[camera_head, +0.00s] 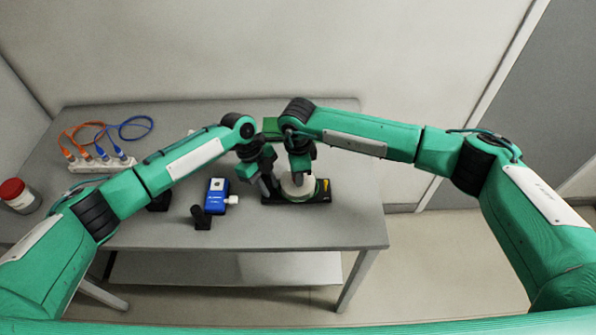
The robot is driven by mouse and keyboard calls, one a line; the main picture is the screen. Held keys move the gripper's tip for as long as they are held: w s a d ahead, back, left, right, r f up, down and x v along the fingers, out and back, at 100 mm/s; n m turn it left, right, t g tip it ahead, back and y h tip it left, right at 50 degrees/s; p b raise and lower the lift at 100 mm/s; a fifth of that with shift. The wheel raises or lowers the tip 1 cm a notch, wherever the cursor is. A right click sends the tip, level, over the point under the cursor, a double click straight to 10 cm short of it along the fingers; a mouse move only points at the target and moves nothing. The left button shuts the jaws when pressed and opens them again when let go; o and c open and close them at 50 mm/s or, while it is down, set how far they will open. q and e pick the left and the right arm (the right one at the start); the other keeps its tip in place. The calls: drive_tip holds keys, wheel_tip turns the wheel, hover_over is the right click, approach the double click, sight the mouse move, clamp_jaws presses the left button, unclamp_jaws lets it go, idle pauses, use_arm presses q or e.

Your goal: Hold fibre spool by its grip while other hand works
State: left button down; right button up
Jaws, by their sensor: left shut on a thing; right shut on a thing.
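The fibre spool shows as a pale round disc (301,189) on a dark flat base (317,198) with a small yellow mark at its right end, near the table's front right. My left gripper (266,186) points down at the left end of the spool and is shut on part of it. My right gripper (298,178) comes down from above over the disc and is shut on the spool near its middle. The jaws hide the spool's grip and the exact contact points. The spool looks flat on the table.
A blue device (217,191) with a white connector and a small black block (201,218) stand left of the spool. A white power strip (102,163) with orange and blue cables (129,127) lies back left. A red-lidded jar (17,195) is far left. The table's front right is clear (345,226).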

drive_tip(key=shift+r, duration=0.1)
drive_tip(key=o, duration=1)
wheel_tip(320, 180, up, 12)
drive_tip(key=shift+f, duration=0.1)
